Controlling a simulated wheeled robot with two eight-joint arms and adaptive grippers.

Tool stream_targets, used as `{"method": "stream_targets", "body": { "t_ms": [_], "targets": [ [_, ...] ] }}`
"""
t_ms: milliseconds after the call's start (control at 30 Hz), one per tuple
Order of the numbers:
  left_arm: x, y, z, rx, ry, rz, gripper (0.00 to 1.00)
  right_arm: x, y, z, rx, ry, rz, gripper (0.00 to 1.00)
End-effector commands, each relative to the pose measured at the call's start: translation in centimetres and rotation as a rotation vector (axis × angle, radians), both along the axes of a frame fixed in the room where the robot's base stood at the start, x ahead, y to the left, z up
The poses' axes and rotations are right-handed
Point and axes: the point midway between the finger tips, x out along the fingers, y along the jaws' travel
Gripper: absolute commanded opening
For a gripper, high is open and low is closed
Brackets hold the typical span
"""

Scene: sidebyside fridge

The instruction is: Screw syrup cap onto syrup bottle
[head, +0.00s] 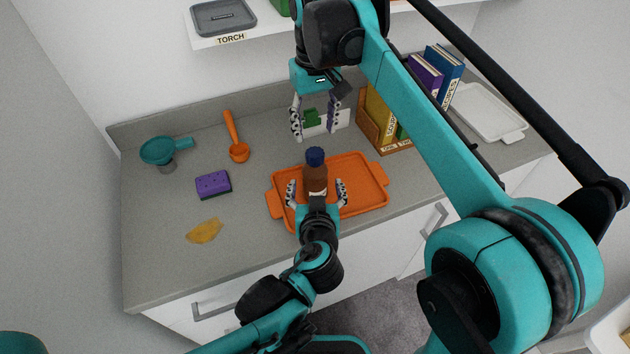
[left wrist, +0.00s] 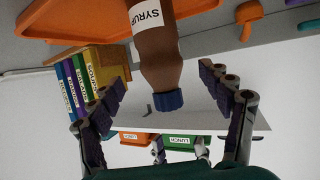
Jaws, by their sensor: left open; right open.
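The brown syrup bottle (head: 315,181) stands upright on the orange tray (head: 358,172), with the blue syrup cap (head: 315,157) on its top. In the left wrist view the bottle (left wrist: 162,55) appears upside down, its label reading SYRUP, and the blue cap (left wrist: 167,101) sits at its neck. I cannot tell how tightly the cap is screwed. My left gripper (head: 316,193) is open, its fingers on either side of the bottle and apart from it. My right gripper (head: 315,120) is open and empty, above and behind the bottle and cap.
A purple sponge (head: 213,185), a yellow cloth-like piece (head: 204,231), an orange scoop (head: 238,152) and a teal funnel (head: 160,151) lie on the left of the counter (head: 160,262). A book holder (head: 388,148) and a white tray (head: 487,110) stand at the right. A shelf is above.

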Motion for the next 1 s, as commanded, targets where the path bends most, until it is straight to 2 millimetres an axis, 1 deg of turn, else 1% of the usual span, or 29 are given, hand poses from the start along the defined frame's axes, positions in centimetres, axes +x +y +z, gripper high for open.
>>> {"method": "stream_targets", "body": {
  "t_ms": [167, 267, 367, 600, 700, 833, 1000],
  "targets": [
    [0.1, 0.1, 0.0, 0.000, 0.001, 0.001, 0.78, 0.0, 0.0, 0.0, 0.000, -0.001, -0.001, 0.53],
    [0.7, 0.1, -0.3, 0.001, 0.002, 0.004, 0.78, 0.0, 0.0, 0.0, 0.000, -0.001, -0.001, 0.53],
    [1.8, 0.1, -0.7, 0.000, 0.002, 0.004, 0.78, 0.0, 0.0, 0.0, 0.000, -0.001, -0.001, 0.53],
    [5.1, 0.2, -2.1, 0.000, 0.001, 0.004, 0.78, 0.0, 0.0, 0.0, 0.000, -0.001, -0.001, 0.53],
    [6.2, 0.2, -2.5, 0.001, 0.002, 0.004, 0.78, 0.0, 0.0, 0.0, 0.000, -0.001, -0.001, 0.53],
    [7.0, 0.2, -2.9, -0.001, 0.002, 0.001, 0.78, 0.0, 0.0, 0.0, 0.000, -0.001, -0.001, 0.53],
    [7.3, 0.2, -3.0, 0.000, 0.002, 0.001, 0.78, 0.0, 0.0, 0.0, 0.000, -0.001, -0.001, 0.53]
  ]
}}
